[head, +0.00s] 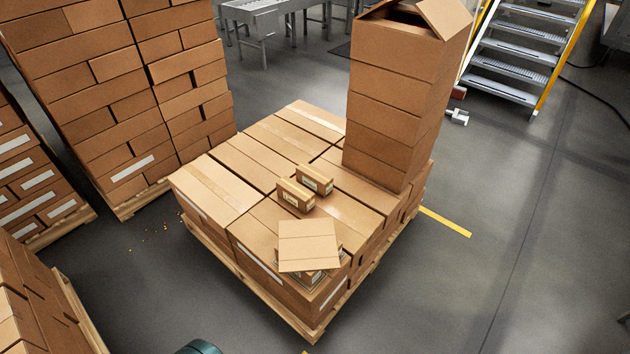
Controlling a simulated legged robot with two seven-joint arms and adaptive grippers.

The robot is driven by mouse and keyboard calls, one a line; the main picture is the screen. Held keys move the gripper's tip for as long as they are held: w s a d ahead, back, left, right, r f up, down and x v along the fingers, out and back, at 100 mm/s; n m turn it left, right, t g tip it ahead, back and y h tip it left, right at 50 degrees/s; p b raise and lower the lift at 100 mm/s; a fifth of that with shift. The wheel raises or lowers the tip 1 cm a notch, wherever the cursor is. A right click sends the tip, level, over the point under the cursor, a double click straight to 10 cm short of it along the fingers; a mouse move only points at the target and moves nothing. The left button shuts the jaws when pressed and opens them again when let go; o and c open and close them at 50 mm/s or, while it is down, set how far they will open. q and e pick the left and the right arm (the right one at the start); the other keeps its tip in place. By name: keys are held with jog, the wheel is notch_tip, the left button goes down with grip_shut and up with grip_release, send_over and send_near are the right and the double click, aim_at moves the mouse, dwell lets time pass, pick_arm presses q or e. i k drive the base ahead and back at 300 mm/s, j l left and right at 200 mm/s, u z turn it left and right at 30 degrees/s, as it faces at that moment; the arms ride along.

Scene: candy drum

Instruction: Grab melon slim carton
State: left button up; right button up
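Two small slim cartons stand on the cardboard boxes of the central pallet: a nearer one (295,195) and a farther one (315,180). Both are brown with pale labels, whose print is too small to read. A wider flat-topped carton (307,240) lies close by, near the pallet's front corner, over something with labels that it mostly hides. I cannot tell which carton is the melon one. Neither of my grippers can be made out in the head view.
A tall box stack (397,110), open at the top, stands on the pallet's back right. Other loaded pallets rise at the left (115,85). Metal steps (515,55) stand at the back right. The floor at right (520,230) is clear.

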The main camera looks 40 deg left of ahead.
aim_at(319, 182)
jog(key=u, duration=0.45)
jog(key=i+l+u, duration=0.15)
jog(key=u, duration=0.3)
jog(key=i+l+u, duration=0.25)
jog(key=u, duration=0.15)
jog(key=i+l+u, duration=0.15)
jog(key=l+u, duration=0.3)
jog(key=j, duration=0.15)
